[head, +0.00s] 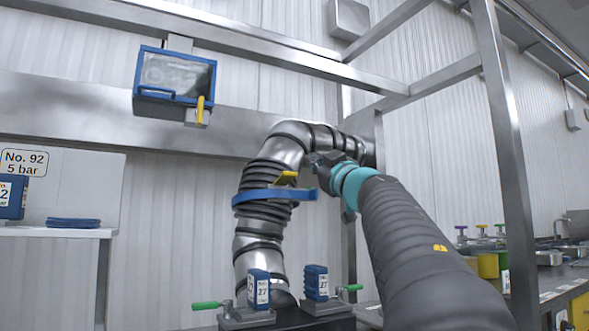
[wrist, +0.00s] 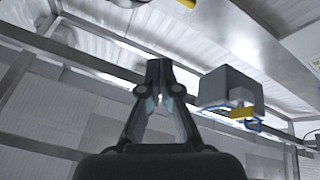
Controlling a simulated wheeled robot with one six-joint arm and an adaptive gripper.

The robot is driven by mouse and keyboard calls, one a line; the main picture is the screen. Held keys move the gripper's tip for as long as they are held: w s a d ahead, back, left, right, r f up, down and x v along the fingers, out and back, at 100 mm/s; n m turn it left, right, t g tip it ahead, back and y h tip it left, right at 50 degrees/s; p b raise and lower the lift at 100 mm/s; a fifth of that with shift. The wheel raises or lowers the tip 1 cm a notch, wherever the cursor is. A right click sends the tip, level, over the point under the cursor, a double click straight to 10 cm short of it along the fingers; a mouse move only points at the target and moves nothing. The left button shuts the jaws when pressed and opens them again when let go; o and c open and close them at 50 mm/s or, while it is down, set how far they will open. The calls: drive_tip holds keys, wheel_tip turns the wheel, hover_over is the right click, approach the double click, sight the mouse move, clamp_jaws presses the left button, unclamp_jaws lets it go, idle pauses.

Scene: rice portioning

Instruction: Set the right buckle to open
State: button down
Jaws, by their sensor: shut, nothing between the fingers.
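No part is labelled as a buckle, and I cannot tell for certain which fitting is the right one. In the head view a yellow lever (head: 287,178) sits at a blue band (head: 268,195) in front of the ringed metal pipe (head: 280,150). Another yellow lever (head: 201,108) hangs at the lower right of a blue-framed box (head: 172,80). Low down stand two metal clamps with green handles, left (head: 206,305) and right (head: 353,287). My gripper (head: 322,160) is right of the blue band, mostly hidden. In the wrist view my gripper (wrist: 159,80) is shut and empty.
A grey box with a yellow bar (wrist: 243,113) is right of the fingers in the wrist view. Blue number 27 blocks stand at the left clamp (head: 259,289) and the right clamp (head: 316,282). A metal post (head: 508,150) rises at right. A shelf (head: 60,232) is at left.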

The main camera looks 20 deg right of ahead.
drive_tip(key=m, duration=0.6)
wheel_tip(320, 180, up, 4)
drive_tip(key=p, duration=0.3)
hover_over(285, 179)
drive_tip(key=s, duration=0.5)
drive_tip(key=f, duration=0.1)
drive_tip(key=f+b, duration=0.1)
drive_tip(key=f, duration=0.1)
drive_tip(key=shift+w+d+f, duration=0.1)
drive_tip(key=shift+d+f, duration=0.15)
drive_tip(key=shift+f, duration=0.15)
